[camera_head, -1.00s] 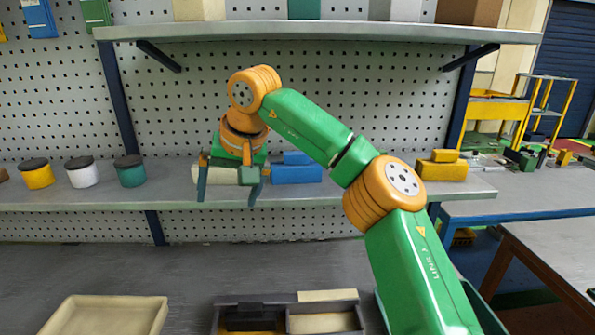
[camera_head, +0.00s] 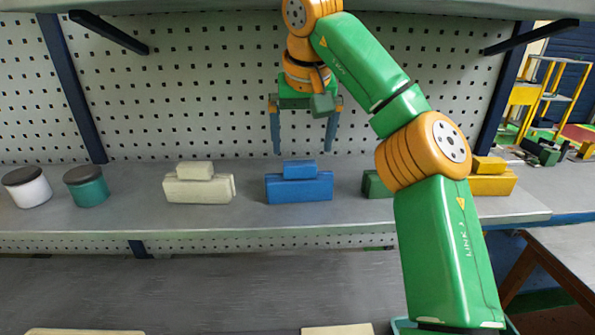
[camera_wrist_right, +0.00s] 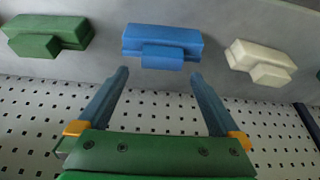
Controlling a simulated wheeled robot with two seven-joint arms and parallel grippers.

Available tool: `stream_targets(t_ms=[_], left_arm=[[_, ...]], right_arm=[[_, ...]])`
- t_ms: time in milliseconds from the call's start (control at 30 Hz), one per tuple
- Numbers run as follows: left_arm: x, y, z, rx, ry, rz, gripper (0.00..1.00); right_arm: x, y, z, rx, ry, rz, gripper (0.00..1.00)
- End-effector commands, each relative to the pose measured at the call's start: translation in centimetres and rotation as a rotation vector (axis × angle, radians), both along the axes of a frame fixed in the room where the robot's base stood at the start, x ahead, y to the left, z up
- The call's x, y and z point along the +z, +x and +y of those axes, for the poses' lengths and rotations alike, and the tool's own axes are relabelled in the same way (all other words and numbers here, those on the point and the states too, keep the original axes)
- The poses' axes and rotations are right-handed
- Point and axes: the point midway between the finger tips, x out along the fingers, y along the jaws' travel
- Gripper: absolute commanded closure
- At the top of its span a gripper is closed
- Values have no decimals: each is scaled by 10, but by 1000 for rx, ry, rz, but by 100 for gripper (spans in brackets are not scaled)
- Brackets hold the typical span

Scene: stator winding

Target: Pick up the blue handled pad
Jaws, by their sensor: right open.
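The blue handled pad (camera_head: 299,188) lies on the grey shelf in the head view, a block with a smaller blue handle on top. In the right wrist view the blue pad (camera_wrist_right: 162,46) sits beyond and between the fingertips, with nothing between the fingers. My right gripper (camera_head: 303,148) is open and empty, its blue fingers pointing down above the pad, apart from it. It also shows in the right wrist view (camera_wrist_right: 159,75). My left gripper is not in view.
On the same shelf (camera_head: 130,215) stand a cream pad (camera_head: 198,188) to the left, a green pad (camera_head: 376,185) partly hidden by my arm, and a yellow pad (camera_head: 493,184). Lidded white (camera_head: 28,190) and teal (camera_head: 88,192) jars stand farther left. A perforated panel rises behind; an upper shelf (camera_head: 200,5) overhangs.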

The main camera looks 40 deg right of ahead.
Motion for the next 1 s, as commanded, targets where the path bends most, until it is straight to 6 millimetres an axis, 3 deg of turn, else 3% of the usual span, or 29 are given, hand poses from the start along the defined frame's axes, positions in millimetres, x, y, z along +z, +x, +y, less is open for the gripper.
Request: stream_targets(t_ms=[133,400,633,667,1000], left_arm=[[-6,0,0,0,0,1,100],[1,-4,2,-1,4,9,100],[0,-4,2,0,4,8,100],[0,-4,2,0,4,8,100],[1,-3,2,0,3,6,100]], right_arm=[[-19,6,-5,-1,0,4,0],[-58,27,-18,0,0,2,0],[-62,28,-19,-1,1,-1,0],[-62,28,-19,-1,1,-1,5],[-61,28,-18,-1,1,-1,97]])
